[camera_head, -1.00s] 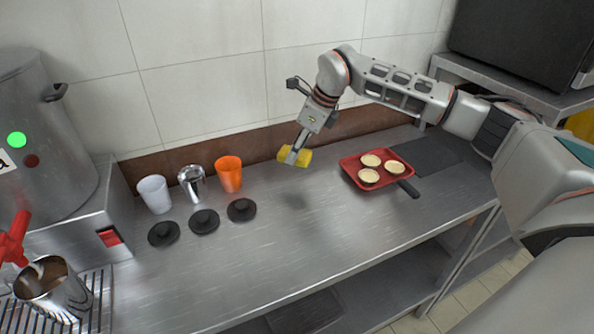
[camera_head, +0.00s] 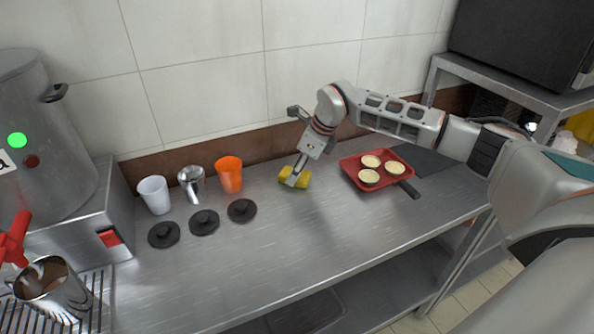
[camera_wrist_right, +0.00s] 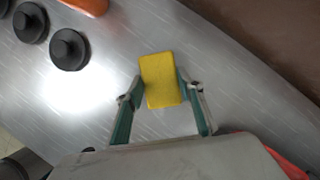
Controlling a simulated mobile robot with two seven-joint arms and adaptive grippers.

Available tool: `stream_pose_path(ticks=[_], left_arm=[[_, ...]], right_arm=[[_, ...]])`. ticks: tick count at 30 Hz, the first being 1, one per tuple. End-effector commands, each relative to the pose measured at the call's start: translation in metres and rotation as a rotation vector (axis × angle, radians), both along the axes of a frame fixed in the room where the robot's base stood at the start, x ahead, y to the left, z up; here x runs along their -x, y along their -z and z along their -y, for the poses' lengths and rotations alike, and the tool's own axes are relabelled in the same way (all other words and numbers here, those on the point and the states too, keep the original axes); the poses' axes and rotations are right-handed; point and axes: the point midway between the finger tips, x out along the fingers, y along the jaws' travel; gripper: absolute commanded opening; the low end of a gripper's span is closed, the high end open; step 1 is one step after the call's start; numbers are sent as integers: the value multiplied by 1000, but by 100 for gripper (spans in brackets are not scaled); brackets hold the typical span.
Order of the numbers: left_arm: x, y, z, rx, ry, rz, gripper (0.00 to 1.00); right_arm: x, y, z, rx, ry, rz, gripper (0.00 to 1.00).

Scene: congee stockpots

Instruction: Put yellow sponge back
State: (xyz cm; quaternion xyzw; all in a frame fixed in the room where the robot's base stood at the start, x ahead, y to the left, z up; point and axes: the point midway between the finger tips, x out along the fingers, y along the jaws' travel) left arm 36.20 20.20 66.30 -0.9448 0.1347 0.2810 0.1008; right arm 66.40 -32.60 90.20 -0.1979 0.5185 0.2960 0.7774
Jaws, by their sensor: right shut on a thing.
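The yellow sponge (camera_head: 295,176) is a small block at the back middle of the steel counter, between the orange cup and the red tray. My right gripper (camera_head: 296,178) is shut on the sponge. In the right wrist view, the sponge (camera_wrist_right: 161,80) sits between the two fingertips of the right gripper (camera_wrist_right: 160,86), one on each long side. The sponge is at or very near the counter surface; I cannot tell if it touches. My left gripper is not in view.
An orange cup (camera_head: 229,174), a metal cup (camera_head: 192,183) and a white cup (camera_head: 154,194) stand left, with black lids (camera_head: 242,210) in front. A red tray (camera_head: 399,184) with three tarts is to the right. The front middle of the counter (camera_head: 290,240) is clear.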

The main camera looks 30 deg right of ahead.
Motion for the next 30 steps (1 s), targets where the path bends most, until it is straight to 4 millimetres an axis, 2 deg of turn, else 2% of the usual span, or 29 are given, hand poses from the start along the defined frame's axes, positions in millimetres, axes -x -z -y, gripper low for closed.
stream_pose_path(ticks=[1, 2, 3, 4, 13, 17, 20, 30], left_arm=[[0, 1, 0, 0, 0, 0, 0], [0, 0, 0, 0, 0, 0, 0], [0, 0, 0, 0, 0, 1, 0], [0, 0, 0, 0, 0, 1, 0], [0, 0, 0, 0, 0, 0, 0], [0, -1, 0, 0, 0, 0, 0], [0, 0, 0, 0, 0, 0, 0], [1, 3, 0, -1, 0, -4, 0]], right_arm=[[0, 3, 0, 0, 0, -1, 20], [0, 2, 0, 1, 0, -1, 42], [0, 2, 0, 1, 0, -1, 53], [0, 2, 0, 1, 0, -1, 54], [0, 2, 0, 0, 0, -1, 54], [1, -6, 1, 1, 0, 1, 54], [4, -18, 5, 2, 0, 3, 54], [24, -81, 23, 2, 0, 3, 54]])
